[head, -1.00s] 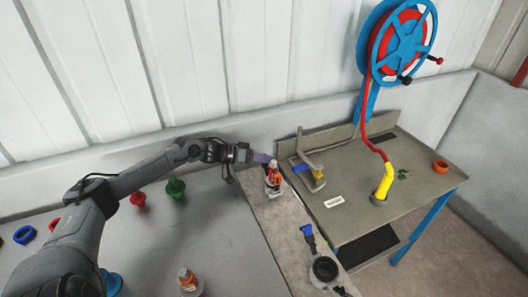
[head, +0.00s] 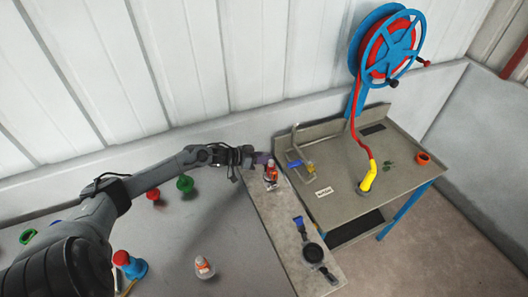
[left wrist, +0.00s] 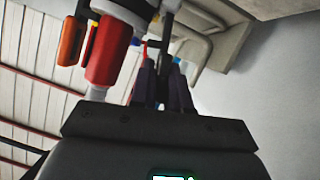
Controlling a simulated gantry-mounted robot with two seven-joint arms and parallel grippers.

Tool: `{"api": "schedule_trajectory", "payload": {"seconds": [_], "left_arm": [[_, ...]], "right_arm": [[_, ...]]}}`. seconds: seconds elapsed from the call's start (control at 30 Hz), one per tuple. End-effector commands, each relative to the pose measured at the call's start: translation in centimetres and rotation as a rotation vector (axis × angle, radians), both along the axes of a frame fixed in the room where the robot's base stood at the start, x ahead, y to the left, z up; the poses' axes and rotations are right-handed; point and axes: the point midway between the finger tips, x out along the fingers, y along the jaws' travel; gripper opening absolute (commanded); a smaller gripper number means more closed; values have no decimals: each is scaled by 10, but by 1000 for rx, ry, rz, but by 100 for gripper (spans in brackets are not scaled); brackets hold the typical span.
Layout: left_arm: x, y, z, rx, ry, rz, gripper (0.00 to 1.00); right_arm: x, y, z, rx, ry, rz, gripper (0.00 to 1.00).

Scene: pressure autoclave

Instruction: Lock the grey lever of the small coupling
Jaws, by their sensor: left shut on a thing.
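The small coupling (head: 271,174), red and orange with a pale top, stands upright on the grey ledge near its far end. In the left wrist view its red and orange parts (left wrist: 108,50) fill the upper left, close beside the fingers. My left gripper (head: 260,158) reaches it from the left. Its purple fingers (left wrist: 163,80) are shut on a dark grey bar, which appears to be the grey lever (left wrist: 166,35). The fingers and the coupling hide much of the lever. My right gripper is not in view.
A larger dark coupling (head: 313,253) with a blue-ended lever lies nearer on the ledge. A bench (head: 400,170) with a yellow nozzle (head: 368,178) and hose reel (head: 388,48) stands to the right. Red (head: 152,194) and green (head: 185,183) pieces stand on the left table.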

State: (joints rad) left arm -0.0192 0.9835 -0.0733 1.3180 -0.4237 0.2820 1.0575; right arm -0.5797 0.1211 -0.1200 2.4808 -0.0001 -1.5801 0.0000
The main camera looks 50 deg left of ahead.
Motion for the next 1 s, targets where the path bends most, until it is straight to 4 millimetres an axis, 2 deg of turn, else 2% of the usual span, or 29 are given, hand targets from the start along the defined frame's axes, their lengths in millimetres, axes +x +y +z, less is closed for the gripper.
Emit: {"api": "schedule_trajectory", "payload": {"seconds": [0.27,0.3,0.43,0.8,1.0], "left_arm": [[0,-1,0,3,-2,-1,0],[0,-1,0,3,-2,-1,17],[0,-1,0,2,-2,-1,37],[-1,0,1,2,-1,-1,37],[-13,3,5,2,0,-1,37]], "right_arm": [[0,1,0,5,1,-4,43],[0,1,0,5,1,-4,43],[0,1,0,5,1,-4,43],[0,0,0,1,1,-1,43],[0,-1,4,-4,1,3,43]]}}
